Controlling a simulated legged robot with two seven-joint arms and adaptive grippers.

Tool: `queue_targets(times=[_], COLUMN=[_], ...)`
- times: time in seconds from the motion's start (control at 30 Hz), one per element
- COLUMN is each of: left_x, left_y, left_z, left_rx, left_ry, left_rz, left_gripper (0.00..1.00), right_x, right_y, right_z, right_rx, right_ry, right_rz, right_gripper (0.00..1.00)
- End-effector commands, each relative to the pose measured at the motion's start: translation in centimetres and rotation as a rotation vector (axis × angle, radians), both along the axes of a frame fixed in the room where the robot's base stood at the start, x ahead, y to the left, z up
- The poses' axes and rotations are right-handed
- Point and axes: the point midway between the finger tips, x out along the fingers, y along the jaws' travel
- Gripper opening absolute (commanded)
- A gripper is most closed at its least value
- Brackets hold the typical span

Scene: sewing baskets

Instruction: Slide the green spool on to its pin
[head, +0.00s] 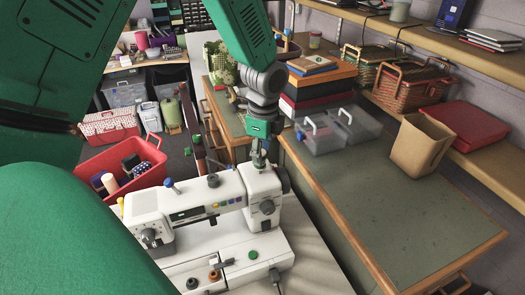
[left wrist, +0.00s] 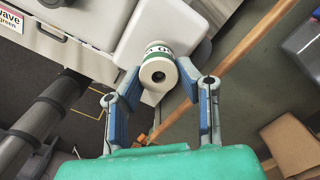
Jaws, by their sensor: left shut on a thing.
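My left gripper (head: 259,158) points down over the right end of the white sewing machine (head: 190,208) in the head view. In the left wrist view my left gripper (left wrist: 159,78) is shut on the green spool (left wrist: 158,71), with a blue-padded finger on each side. The spool has a pale end with a dark centre hole and a green and white band. It appears above or against the machine's white top; I cannot tell whether it touches. Its pin cannot be made out and may be hidden by the spool. My right gripper is not in view.
A blue-topped post (head: 171,184) and a dark round knob (head: 213,180) stand on the machine's top, left of the gripper. A red basket (head: 145,150) holding spools is behind it. Clear boxes (head: 320,133) and a tan bin (head: 421,146) stand on the green-topped bench (head: 370,205).

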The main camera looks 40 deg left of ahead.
Motion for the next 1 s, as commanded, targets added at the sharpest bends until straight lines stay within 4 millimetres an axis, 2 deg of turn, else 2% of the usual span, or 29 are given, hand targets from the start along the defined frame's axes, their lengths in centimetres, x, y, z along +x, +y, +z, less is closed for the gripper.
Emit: queue_targets(times=[0.87,0.9,0.93,1.0], left_x=[0.0,0.0,0.0,0.0], left_y=[0.0,0.0,0.0,0.0], left_z=[-2.3,-2.2,-2.2,-2.2], left_rx=[0.0,0.0,0.0,0.0], left_ry=[0.0,-0.001,-0.001,-0.001], left_rz=[0.0,0.0,0.0,0.0], left_gripper=[0.0,0.43,0.54,0.54], right_x=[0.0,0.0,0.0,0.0], right_y=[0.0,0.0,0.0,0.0], right_z=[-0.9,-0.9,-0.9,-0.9], right_rx=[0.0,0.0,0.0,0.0], right_ry=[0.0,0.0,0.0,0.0], right_rz=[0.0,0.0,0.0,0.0], right_gripper=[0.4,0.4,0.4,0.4])
